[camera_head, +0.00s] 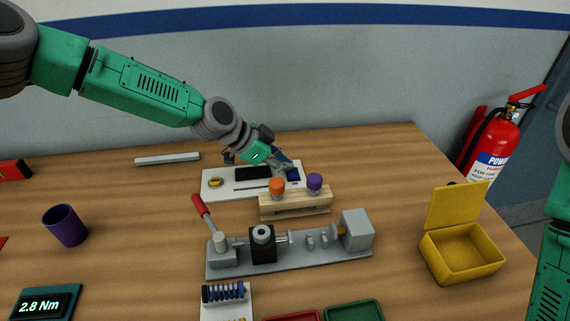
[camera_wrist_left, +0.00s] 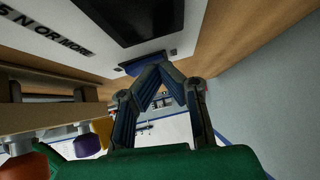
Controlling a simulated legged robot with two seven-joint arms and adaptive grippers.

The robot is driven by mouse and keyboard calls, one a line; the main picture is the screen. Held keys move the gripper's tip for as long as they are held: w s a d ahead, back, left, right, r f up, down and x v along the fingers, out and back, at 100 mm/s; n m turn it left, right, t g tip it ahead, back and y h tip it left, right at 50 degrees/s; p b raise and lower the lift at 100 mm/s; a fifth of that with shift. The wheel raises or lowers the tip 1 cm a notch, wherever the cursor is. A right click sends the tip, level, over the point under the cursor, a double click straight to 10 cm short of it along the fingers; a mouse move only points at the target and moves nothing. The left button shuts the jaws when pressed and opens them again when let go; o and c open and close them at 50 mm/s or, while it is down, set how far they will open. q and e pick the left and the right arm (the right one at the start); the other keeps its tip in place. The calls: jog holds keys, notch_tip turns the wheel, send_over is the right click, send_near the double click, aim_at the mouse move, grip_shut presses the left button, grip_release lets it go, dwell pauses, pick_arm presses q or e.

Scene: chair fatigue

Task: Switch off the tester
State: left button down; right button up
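The tester's white panel (camera_head: 222,190) lies on the far middle of the table, with a black display (camera_head: 253,173), a yellow round part (camera_head: 215,182) and a dark blue part at its right end. My left gripper (camera_head: 287,169) reaches down over that right end and partly hides it. In the left wrist view, the fingers (camera_wrist_left: 160,69) come together at the tips with nothing seen between them. The tips are at or very near the blue part (camera_wrist_left: 140,63); contact is unclear. My right gripper is out of view.
A wooden block with orange and purple knobs (camera_head: 293,204) stands just in front of the panel. A grey fixture with a red lever (camera_head: 201,206) is nearer. A yellow open box (camera_head: 461,252) stands right, a purple cup (camera_head: 65,226) left.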

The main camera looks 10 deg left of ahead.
pick_arm(q)
jog(key=shift+s+d, duration=0.3)
jog(key=shift+d, duration=0.25)
jog(key=shift+s+d+r+p, duration=0.1)
jog(key=shift+s+r+p, duration=0.1)
jog(key=shift+s+p, duration=0.2)
jog(key=shift+a, duration=0.25)
jog(key=v, duration=1.2)
jog(key=shift+d, duration=0.15)
jog(key=shift+f, duration=0.1)
